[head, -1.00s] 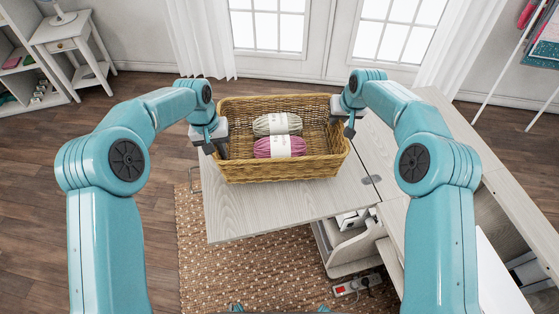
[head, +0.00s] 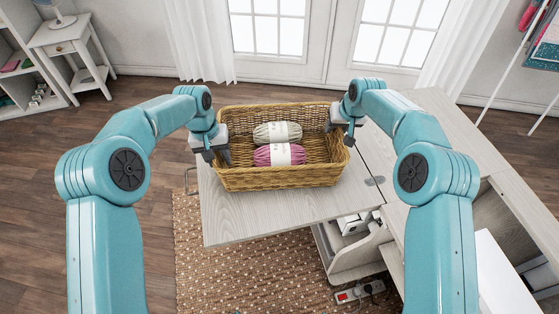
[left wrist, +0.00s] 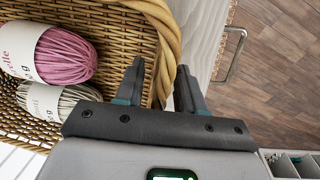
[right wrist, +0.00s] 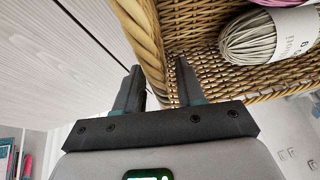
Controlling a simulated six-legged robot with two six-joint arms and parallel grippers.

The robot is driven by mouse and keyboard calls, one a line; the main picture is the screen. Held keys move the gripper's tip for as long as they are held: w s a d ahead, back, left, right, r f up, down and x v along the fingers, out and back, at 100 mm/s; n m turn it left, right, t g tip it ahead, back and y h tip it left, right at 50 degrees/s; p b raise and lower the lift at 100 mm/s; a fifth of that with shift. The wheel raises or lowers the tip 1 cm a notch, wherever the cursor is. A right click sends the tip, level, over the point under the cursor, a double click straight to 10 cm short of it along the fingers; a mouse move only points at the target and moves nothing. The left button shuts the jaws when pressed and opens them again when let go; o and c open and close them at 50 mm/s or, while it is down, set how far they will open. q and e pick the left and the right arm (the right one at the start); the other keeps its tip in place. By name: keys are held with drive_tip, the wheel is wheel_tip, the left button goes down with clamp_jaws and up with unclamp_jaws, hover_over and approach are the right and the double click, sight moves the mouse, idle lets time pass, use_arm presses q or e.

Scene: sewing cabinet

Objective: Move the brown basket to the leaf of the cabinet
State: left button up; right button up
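The brown basket (head: 282,180) is a wicker box, upright, over the pale wooden leaf (head: 265,215) of the cabinet. I cannot tell whether its bottom touches the leaf. It holds a grey yarn skein (head: 270,133) and a pink one (head: 268,155). My left gripper (head: 217,155) is at the basket's left end; in the left wrist view its fingers (left wrist: 160,72) straddle the rim and appear shut on it. My right gripper (head: 343,133) is at the right end; in the right wrist view its fingers (right wrist: 158,75) straddle the rim and appear shut on it.
The cabinet's main top (head: 455,125) runs along the right. A white side table (head: 62,38) stands back left. The leaf's front part is bare.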

drive_tip(key=shift+r, duration=0.1)
use_arm(q)
wheel_tip(320, 180, up, 12)
drive_tip(key=a, duration=0.1)
drive_tip(key=shift+a+f, duration=0.15)
drive_tip(key=shift+f, duration=0.1)
use_arm(e)
drive_tip(key=v, duration=1.2)
drive_tip(key=shift+d, duration=0.15)
